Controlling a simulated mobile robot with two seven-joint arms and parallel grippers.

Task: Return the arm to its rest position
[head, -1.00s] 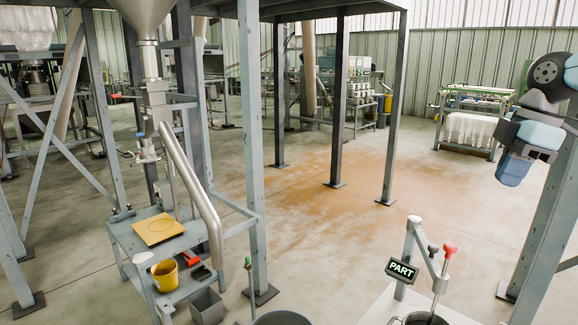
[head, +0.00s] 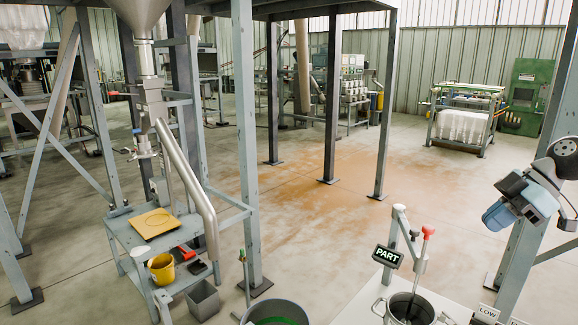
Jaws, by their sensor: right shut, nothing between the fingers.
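My right gripper (head: 500,212) is at the right edge of the head view, at the end of my folded blue and black arm. It is shut and holds nothing. It hangs in the air in front of a grey steel post, above and to the right of the white bench, apart from everything on it. Its fingertips are hard to make out. My left gripper is not in view.
A grey stand (head: 125,238) with a yellow bucket (head: 162,268) is at left. The middle floor is clear.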

